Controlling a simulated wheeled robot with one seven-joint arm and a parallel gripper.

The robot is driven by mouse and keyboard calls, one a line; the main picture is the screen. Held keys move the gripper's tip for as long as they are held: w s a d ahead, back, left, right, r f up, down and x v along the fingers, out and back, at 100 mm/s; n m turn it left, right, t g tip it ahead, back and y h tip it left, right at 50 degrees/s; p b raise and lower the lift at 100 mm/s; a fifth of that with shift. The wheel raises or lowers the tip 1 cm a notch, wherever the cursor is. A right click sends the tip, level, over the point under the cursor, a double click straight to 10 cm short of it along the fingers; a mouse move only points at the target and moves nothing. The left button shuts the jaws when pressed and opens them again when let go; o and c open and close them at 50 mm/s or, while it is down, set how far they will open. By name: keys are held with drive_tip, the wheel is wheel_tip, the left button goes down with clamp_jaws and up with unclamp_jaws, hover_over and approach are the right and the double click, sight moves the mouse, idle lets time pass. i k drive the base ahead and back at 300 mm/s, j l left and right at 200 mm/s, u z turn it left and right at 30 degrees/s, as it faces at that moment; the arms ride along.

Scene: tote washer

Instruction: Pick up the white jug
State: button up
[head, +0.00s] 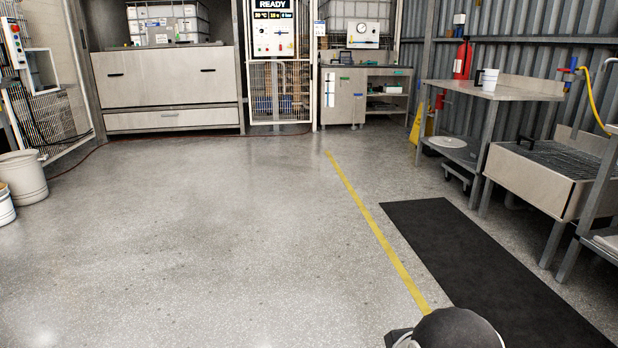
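The white jug (490,80) stands upright on the steel table (520,88) at the right side of the head view, far from me. It is small in the picture, with what looks like a handle on its left side. My gripper cannot be made out. Only a dark rounded part of my own arm shows at the bottom edge, well short of the table.
A black mat (480,265) and a yellow floor line (375,230) lie before the table. A steel sink-like unit (545,178) stands right of the mat. White buckets (22,178) stand at far left. The middle floor is clear.

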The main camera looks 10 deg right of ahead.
sight(489, 76)
drive_tip(key=i+l+z, duration=0.15)
drive_tip(key=i+z, duration=0.15)
drive_tip(key=i, duration=0.25)
drive_tip(key=i+z, duration=0.3)
drive_tip(key=i, duration=0.3)
drive_tip(key=i+j+z, duration=0.15)
drive_tip(key=i+z, duration=0.15)
drive_tip(key=i, duration=0.25)
drive_tip(key=i+j+z, duration=0.3)
drive_tip(key=i, duration=0.25)
drive_tip(key=i+z, duration=0.1)
drive_tip(key=i, duration=0.65)
drive_tip(key=i+z, duration=0.1)
drive_tip(key=i, duration=0.6)
drive_tip(key=i+z, duration=0.1)
drive_tip(key=i, duration=0.65)
drive_tip(key=i+j+z, duration=0.1)
drive_tip(key=i, duration=0.6)
